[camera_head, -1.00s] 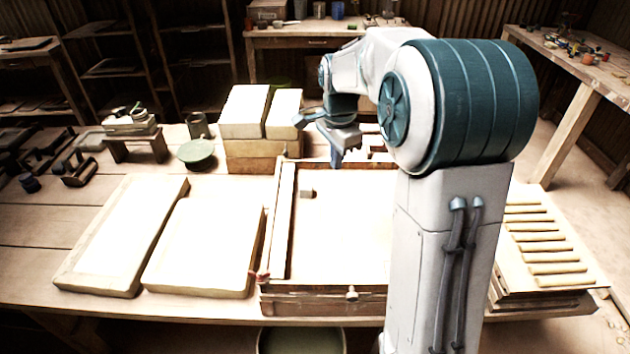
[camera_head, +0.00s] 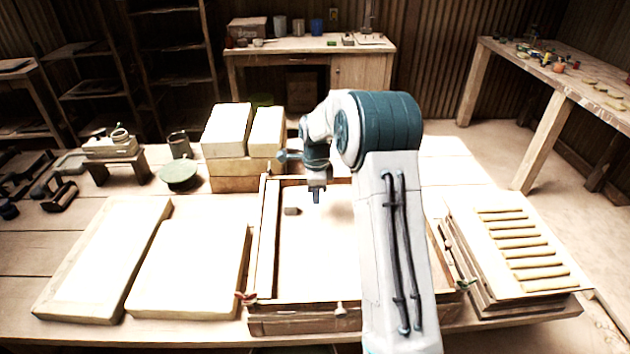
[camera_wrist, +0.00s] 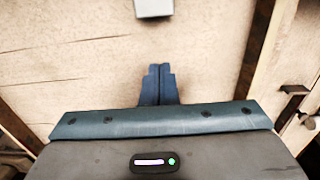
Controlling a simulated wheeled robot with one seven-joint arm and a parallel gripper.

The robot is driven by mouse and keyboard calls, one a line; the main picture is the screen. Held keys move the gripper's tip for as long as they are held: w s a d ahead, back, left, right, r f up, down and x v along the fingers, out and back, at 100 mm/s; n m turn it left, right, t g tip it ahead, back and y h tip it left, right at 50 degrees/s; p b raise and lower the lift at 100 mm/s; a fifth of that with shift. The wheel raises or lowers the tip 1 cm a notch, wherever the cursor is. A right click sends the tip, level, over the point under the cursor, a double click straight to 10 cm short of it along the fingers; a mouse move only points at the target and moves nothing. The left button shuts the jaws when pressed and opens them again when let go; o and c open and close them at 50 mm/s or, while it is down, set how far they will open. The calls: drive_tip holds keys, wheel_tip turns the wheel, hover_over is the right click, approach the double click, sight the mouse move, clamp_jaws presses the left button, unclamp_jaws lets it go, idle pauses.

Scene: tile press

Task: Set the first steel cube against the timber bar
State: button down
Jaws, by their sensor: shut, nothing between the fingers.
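The small grey steel cube (camera_head: 291,211) sits on the pale floor of the wooden press frame, near its left side. It also shows at the top edge of the wrist view (camera_wrist: 153,8), partly cut off. A long strip that looks like the timber bar (camera_head: 268,240) runs along the frame's left side, with a small gap between it and the cube. My gripper (camera_head: 317,200) points down over the frame floor, to the right of the cube and apart from it. In the wrist view its blue fingers (camera_wrist: 159,72) are together and empty.
Two pale slabs (camera_head: 190,270) lie left of the frame. Stacked blocks (camera_head: 228,130) stand behind it at the left. A slatted board (camera_head: 530,285) lies on a stack at the right. The frame floor around my gripper is clear.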

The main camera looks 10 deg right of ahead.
sight(294, 202)
wheel_tip(294, 202, down, 2)
drive_tip(key=shift+f, duration=0.1)
drive_tip(key=a, duration=0.1)
drive_tip(key=a+p, duration=0.1)
drive_tip(key=a, duration=0.1)
drive_tip(key=shift+w+f, duration=0.15)
drive_tip(key=shift+w, duration=0.15)
drive_tip(key=shift+w+a+f, duration=0.1)
drive_tip(key=shift+a, duration=0.4)
drive_tip(key=shift+a, duration=0.1)
drive_tip(key=shift+a, duration=0.25)
drive_tip(key=shift+w+a+b, duration=0.2)
drive_tip(key=shift+a+b, duration=0.1)
drive_tip(key=shift+a, duration=0.45)
drive_tip(key=shift+d, duration=0.1)
